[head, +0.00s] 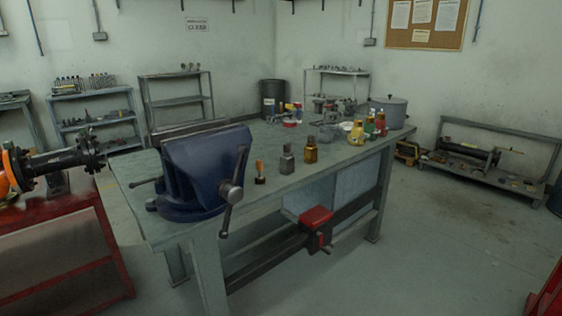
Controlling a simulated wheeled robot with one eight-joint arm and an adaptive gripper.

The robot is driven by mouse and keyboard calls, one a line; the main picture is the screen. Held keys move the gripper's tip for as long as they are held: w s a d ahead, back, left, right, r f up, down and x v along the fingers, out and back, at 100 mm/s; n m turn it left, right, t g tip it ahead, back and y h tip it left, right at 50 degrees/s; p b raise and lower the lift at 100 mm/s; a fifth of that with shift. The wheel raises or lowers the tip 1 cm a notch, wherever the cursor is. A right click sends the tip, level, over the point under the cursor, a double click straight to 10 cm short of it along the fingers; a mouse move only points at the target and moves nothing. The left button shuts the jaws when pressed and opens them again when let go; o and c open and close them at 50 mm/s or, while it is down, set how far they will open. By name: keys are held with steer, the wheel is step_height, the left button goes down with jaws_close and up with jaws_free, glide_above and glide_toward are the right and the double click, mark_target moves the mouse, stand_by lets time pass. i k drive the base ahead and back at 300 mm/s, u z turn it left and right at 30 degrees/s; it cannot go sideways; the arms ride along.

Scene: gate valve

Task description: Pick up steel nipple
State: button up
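I cannot make out a steel nipple for certain in the head view. The far part of the grey workbench (330,160) carries a cluster of small items, too small and crowded to tell apart. My gripper is not in view.
A blue vise (205,165) stands at the bench's near left end. Bottles, including an amber one (311,150), and a grey pot (389,110) stand on the bench. A dark flanged pipe part (60,163) is over a red table (65,215) at left.

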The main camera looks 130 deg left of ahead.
mark_target(287, 159)
steer(key=u, duration=4.5)
